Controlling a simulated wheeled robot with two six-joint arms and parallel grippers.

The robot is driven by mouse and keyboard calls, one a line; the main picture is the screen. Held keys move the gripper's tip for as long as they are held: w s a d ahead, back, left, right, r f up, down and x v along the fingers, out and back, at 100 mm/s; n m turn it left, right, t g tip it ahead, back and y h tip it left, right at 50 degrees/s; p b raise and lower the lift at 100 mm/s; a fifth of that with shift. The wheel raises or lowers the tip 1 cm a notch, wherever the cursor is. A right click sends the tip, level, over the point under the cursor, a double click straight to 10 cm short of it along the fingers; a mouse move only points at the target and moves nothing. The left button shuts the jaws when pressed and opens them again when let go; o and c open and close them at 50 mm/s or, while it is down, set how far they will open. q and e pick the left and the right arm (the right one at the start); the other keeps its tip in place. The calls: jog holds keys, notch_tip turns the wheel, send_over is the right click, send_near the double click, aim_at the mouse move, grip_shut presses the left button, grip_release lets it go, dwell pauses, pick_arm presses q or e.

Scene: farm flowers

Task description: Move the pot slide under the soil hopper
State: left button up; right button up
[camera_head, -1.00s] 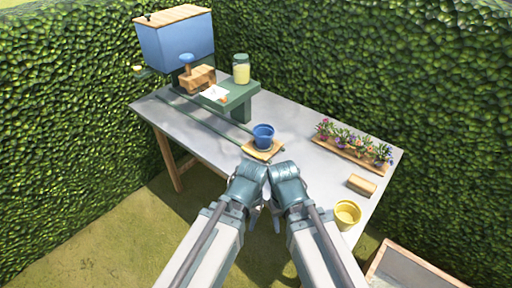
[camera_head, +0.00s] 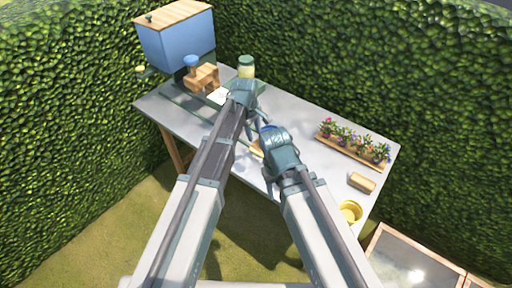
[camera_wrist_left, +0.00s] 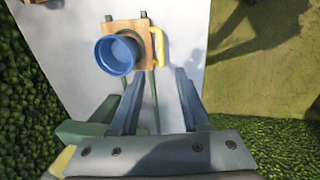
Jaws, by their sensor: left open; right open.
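The soil hopper (camera_head: 177,42) is a blue box with a wooden lid at the table's far left. The pot slide (camera_wrist_left: 147,45) is a small wooden plate with a yellow handle (camera_wrist_left: 159,44), on rails toward the hopper. A blue pot (camera_wrist_left: 117,55) stands on it. In the head view my right gripper hides most of the slide (camera_head: 256,148) and pot. My left gripper (camera_head: 248,112) is open and empty, over the rails on the hopper side of the slide. In its wrist view, the open fingers (camera_wrist_left: 160,78) are apart from the slide. My right gripper (camera_head: 276,165) is open beside the slide.
A green-lidded jar (camera_head: 246,68) stands behind my left gripper, with a wooden block (camera_head: 203,78) left of it. A tray of potted flowers (camera_head: 352,148), a tan block (camera_head: 362,182) and a yellow pot (camera_head: 350,211) stand at right. Hedges enclose the table's back.

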aim_at(258, 153)
pick_arm(q)
jog(key=f+b, duration=0.4)
jog(key=w+d+f+b, duration=0.1)
jog(key=f+b, duration=0.4)
jog(key=w+f+b, duration=0.1)
jog(key=f+b, duration=0.3)
jog(key=shift+d+f, duration=0.25)
jog(key=shift+f, duration=0.05)
grip_shut()
dwell(1.2)
